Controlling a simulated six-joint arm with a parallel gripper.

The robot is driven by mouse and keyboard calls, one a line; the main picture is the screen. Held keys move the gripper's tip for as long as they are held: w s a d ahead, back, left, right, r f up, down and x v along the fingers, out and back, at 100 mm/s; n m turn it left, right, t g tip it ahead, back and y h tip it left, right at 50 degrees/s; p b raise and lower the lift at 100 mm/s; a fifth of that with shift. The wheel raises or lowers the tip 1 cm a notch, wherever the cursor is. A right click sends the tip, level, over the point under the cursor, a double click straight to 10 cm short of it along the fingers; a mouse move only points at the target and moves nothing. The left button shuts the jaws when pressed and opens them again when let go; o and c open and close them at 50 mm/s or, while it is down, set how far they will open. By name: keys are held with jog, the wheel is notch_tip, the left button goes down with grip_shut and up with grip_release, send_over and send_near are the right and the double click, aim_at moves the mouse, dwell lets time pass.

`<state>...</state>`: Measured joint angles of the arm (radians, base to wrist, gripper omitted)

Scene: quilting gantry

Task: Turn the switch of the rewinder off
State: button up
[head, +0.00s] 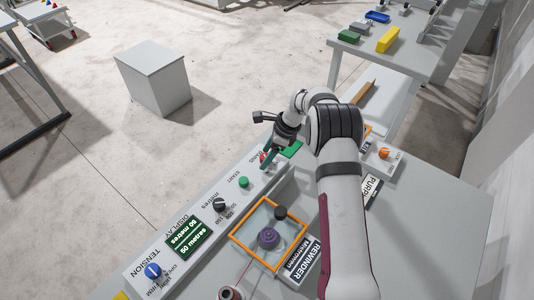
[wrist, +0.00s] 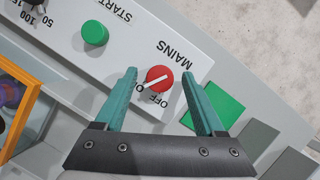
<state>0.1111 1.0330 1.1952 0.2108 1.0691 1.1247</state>
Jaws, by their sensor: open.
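The rewinder's panel (head: 205,215) runs along the left edge of the machine, and its name plate reads REWINDER (head: 304,262). The red round switch, labelled MAINS, sits near the panel's far end in the wrist view (wrist: 160,76). Its white pointer line slants from lower left to upper right; the lower-left end lies by the OFF and ON lettering, partly unclear. My gripper (wrist: 159,74) is open, with one green finger on each side of the switch in the picture. I cannot tell whether they touch it. In the head view my gripper (head: 270,151) partly hides the switch.
A green START button (wrist: 95,33) lies beside the switch, with a black metres knob (head: 219,204) further along. A green square (wrist: 214,109) is by the right finger. An orange-framed window (head: 236,234), a blue tension knob (head: 153,271) and an orange knob (head: 384,153) also show.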

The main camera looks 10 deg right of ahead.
grip_shut()
jog(key=shift+n, duration=0.4)
jog(key=n+g, duration=0.1)
jog(key=n, duration=0.2)
jog(key=shift+w+n+g, duration=0.15)
jog(key=shift+n+g, duration=0.25)
jog(key=shift+w+n+g+h, duration=0.1)
jog(key=shift+n+g+h, duration=0.4)
jog(key=shift+n, duration=1.5)
jog(key=shift+n+g, duration=0.3)
grip_release()
